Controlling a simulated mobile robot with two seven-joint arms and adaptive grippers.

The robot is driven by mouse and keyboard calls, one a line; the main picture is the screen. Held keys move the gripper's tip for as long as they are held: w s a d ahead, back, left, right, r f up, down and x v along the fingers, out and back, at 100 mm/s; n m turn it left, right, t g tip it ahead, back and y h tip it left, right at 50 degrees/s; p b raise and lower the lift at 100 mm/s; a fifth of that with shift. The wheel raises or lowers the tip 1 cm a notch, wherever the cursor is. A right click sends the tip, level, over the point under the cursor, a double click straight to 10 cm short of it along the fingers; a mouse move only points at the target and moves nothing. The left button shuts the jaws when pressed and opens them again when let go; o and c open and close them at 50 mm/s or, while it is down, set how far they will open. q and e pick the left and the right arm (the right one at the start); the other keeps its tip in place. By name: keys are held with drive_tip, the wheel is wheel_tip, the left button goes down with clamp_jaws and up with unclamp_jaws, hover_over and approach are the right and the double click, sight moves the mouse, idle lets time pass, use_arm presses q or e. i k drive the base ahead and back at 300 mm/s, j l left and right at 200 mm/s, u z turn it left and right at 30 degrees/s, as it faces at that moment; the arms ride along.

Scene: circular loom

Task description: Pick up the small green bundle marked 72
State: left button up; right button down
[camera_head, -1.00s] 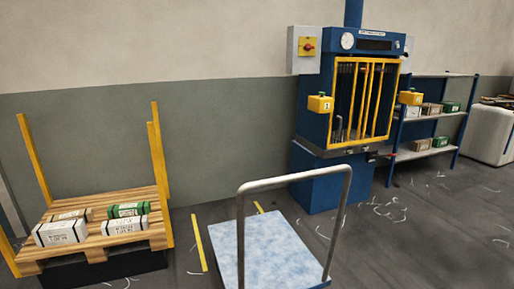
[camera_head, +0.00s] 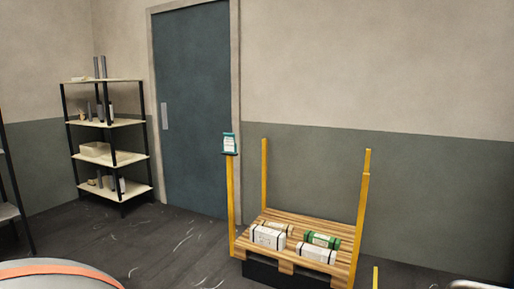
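Several small bundles lie on a wooden pallet (camera_head: 348,258) with yellow corner posts. A green bundle (camera_head: 322,240) lies at the back right of the pallet. A white bundle (camera_head: 316,254) lies in front of it. Another white bundle (camera_head: 267,237) lies at the front left, and a tan bundle (camera_head: 279,226) with some green lies behind that one. The bundles' markings are too small to read, so I cannot tell which is marked 72. Neither of my grippers is in view.
A shelf rack (camera_head: 117,122) with assorted items stands at the back left, beside a closed dark door (camera_head: 190,110). A small sign (camera_head: 229,144) tops the pallet's left post. A rounded grey thing with an orange band (camera_head: 60,268) fills the lower left corner. Open floor (camera_head: 165,240) lies left of the pallet.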

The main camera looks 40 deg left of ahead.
sight(333, 243)
drive_tip(key=u, duration=1.7)
drive_tip(key=i+l+z, duration=0.25)
drive_tip(key=i, duration=0.35)
drive_tip(key=i+z, duration=0.3)
drive_tip(key=i, duration=0.3)
